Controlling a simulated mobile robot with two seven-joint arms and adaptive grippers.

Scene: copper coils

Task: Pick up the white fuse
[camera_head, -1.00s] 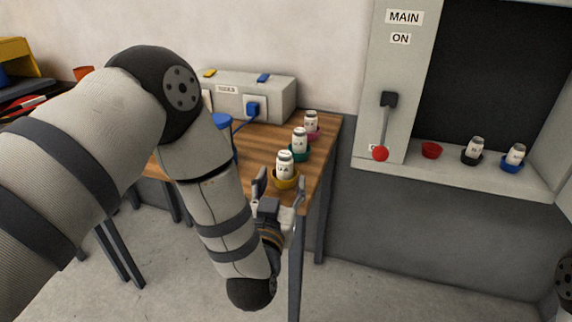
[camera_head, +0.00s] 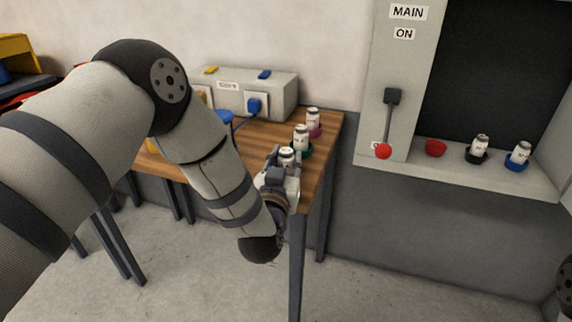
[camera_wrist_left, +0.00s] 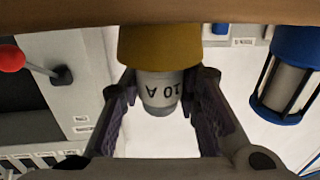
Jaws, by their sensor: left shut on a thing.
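The white fuse (camera_head: 287,154) stands upright near the front right corner of the wooden table. My left gripper (camera_head: 283,165) is around it and shut on it, and hides its lower part and its cup in the head view. My right gripper is not in view.
A grey box (camera_head: 272,88) is at the back. The wall cabinet holds a red-knobbed lever (camera_head: 384,150), an empty red cup (camera_head: 436,148) and two cupped fuses.

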